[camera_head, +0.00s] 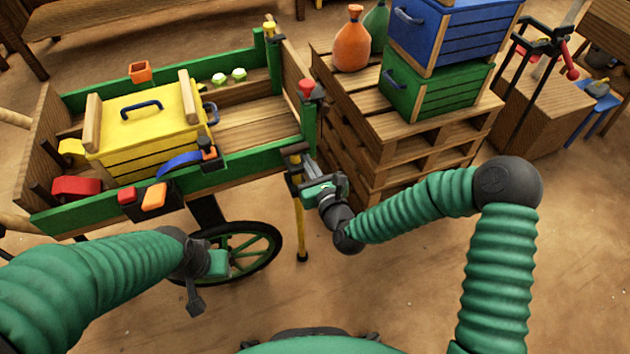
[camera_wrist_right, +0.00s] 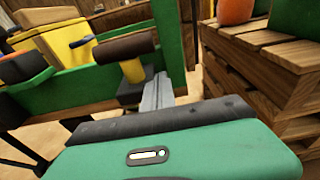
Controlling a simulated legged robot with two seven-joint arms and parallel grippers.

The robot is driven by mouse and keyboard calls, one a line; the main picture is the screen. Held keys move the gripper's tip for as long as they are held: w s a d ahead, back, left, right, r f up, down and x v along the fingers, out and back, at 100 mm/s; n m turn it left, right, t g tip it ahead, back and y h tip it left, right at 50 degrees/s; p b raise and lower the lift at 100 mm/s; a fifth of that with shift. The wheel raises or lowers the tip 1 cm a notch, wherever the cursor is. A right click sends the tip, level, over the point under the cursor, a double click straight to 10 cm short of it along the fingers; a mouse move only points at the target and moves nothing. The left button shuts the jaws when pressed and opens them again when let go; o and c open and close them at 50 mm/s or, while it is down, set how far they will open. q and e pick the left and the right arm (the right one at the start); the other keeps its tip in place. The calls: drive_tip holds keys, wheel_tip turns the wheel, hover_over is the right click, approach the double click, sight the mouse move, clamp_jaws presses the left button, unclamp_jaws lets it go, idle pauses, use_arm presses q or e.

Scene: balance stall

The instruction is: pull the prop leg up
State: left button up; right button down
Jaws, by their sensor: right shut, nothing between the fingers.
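The prop leg (camera_head: 300,228) is a yellow pole at the near right corner of the green-sided cart (camera_head: 250,158), upright, with its dark foot on or close to the ground. Its brown crossbar handle (camera_head: 294,148) sits at the top, near the cart's rim. The handle also shows in the right wrist view (camera_wrist_right: 124,45), with a short yellow stem below it. My right gripper (camera_head: 309,166) is shut and empty, just right of the leg and slightly below the handle; its grey fingers (camera_wrist_right: 158,92) point toward the stem. My left gripper (camera_head: 195,300) hangs in front of the wheel, its jaws unclear.
The cart carries a yellow crate (camera_head: 150,120) and several small blocks. Its spoked wheel (camera_head: 240,252) stands left of the leg. A wooden pallet stack (camera_head: 375,150) with a green crate (camera_head: 435,85) and a blue crate (camera_head: 455,35) stands close right. The sandy floor in front is open.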

drive_tip(key=r, duration=0.3)
drive_tip(key=shift+s+d, duration=0.25)
drive_tip(key=shift+s, duration=0.15)
drive_tip(key=shift+r, duration=0.15)
